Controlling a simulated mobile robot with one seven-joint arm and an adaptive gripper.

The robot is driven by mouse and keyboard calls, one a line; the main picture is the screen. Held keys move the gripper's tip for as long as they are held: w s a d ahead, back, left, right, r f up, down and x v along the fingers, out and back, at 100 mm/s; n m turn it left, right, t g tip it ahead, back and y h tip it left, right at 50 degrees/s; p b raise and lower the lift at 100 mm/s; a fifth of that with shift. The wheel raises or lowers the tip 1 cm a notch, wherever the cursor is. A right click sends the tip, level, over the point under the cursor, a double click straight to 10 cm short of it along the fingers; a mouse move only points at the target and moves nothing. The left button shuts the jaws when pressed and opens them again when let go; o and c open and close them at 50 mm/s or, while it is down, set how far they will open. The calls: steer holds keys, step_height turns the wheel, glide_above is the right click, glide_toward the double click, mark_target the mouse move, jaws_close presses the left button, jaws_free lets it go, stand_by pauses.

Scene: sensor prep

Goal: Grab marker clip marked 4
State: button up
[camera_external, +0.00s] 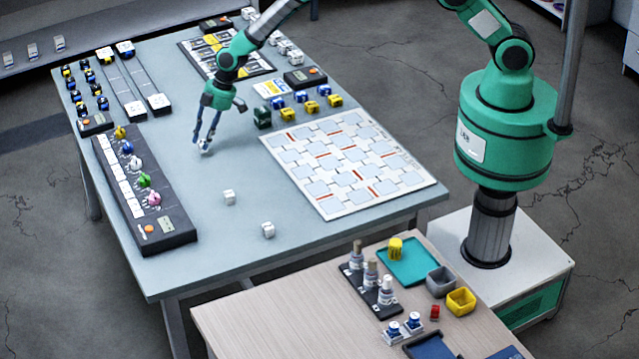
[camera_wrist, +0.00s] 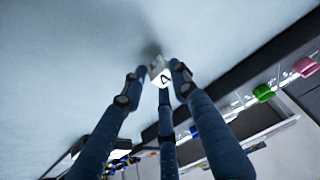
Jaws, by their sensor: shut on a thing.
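The marker clip (camera_wrist: 162,76) is a small white block with a dark mark that looks like a 4, seen at an angle. My gripper (camera_wrist: 159,73) has its dark blue fingers closed around it in the wrist view. In the external view my gripper (camera_external: 206,143) points down over the left-middle of the grey-blue table, with the white clip (camera_external: 206,151) at its fingertips. I cannot tell whether the clip touches the tabletop. Two similar white blocks, a nearer one (camera_external: 268,230) and a farther one (camera_external: 229,197), lie apart on the table; their marks are too small to read.
A dark panel with colored knobs (camera_external: 168,232) lies along the left edge. A white board with pale squares (camera_external: 335,208) is at the right, with yellow and blue pieces behind it. The table's front middle is mostly clear. A wooden table (camera_external: 270,315) stands in front.

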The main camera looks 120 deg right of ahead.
steer(key=shift+r, duration=0.7)
steer(key=shift+s+a+r, duration=0.1)
steer(key=shift+s+r, duration=0.05)
steer(key=shift+r, duration=0.2)
steer(key=s+a, duration=0.2)
steer(key=s, duration=0.2)
steer(key=s+a+r, duration=0.1)
steer(key=s+a, duration=0.1)
steer(key=s, duration=0.3)
steer(key=s+a, duration=0.2)
steer(key=s, duration=0.3)
steer(key=shift+a+r, duration=0.15)
steer(key=shift+a, duration=0.25)
